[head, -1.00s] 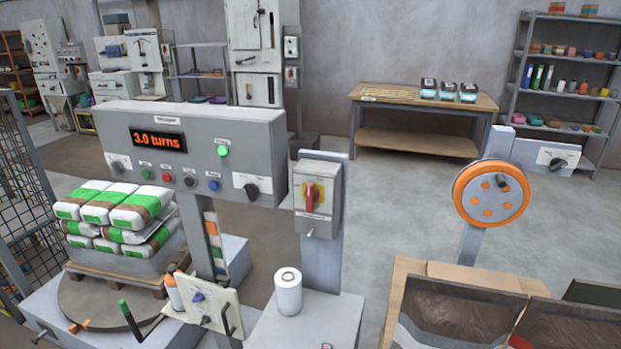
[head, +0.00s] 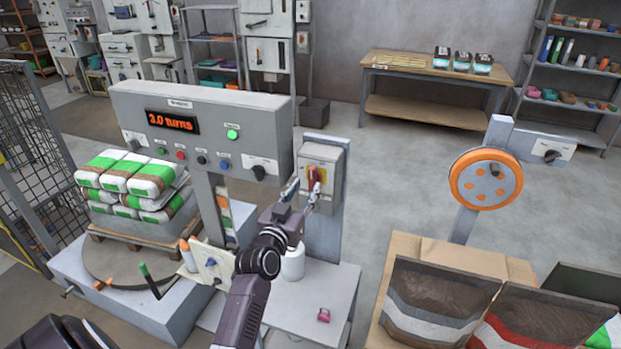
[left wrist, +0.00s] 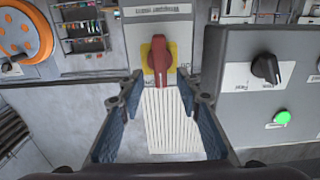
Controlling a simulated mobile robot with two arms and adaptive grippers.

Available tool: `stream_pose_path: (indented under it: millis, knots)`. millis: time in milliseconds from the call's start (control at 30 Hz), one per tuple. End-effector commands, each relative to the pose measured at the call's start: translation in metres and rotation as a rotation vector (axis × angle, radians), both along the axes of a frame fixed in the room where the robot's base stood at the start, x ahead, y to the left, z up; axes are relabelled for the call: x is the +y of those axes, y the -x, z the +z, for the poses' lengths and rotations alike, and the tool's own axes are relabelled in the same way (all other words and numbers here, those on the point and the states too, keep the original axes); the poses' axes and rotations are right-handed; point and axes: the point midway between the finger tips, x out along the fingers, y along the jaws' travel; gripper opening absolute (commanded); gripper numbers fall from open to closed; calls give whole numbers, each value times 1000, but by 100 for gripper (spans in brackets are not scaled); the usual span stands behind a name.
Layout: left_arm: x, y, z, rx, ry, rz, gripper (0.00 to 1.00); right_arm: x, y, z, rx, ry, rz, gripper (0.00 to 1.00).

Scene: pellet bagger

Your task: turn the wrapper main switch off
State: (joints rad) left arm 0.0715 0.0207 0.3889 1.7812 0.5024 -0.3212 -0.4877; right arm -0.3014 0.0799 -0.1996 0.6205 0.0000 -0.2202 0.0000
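The wrapper main switch is a red rotary handle (head: 313,177) on a yellow plate, on the front of a grey box (head: 322,155) on a post. In the left wrist view, which shows the scene upside down, the red handle (left wrist: 158,60) lies along the picture's vertical on its yellow plate (left wrist: 174,52). My left gripper (head: 302,190) is in front of the box. Its blue-padded fingers (left wrist: 158,118) are spread, with nothing held between them. The handle is just beyond the fingertips, and contact is not visible. My right gripper is not in view.
The control panel (head: 205,125) reads 3.0 turns, with a lit green lamp (head: 232,134), left of the switch box. A red padlock-like object (head: 323,315) lies on the cabinet top. Open floor lies right of the post.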

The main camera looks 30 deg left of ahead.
Motion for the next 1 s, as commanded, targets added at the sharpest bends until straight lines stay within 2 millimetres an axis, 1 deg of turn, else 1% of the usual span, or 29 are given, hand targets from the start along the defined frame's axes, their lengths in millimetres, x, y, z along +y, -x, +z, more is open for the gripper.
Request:
stream_pose_path:
  millis: [33,100,300,467,700,1000]
  knots:
    - [2,-9,2,1,0,-1,32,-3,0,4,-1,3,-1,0]
    - [5,-18,3,0,-1,0,32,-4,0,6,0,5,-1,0]
    - [9,-37,1,1,-1,-1,32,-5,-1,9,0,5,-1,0]
    - [10,-42,0,2,-1,-1,32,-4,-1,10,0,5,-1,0]
    - [10,-42,-1,2,-1,-1,32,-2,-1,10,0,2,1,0]
    - [10,-42,-1,2,-1,-1,0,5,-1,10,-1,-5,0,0]
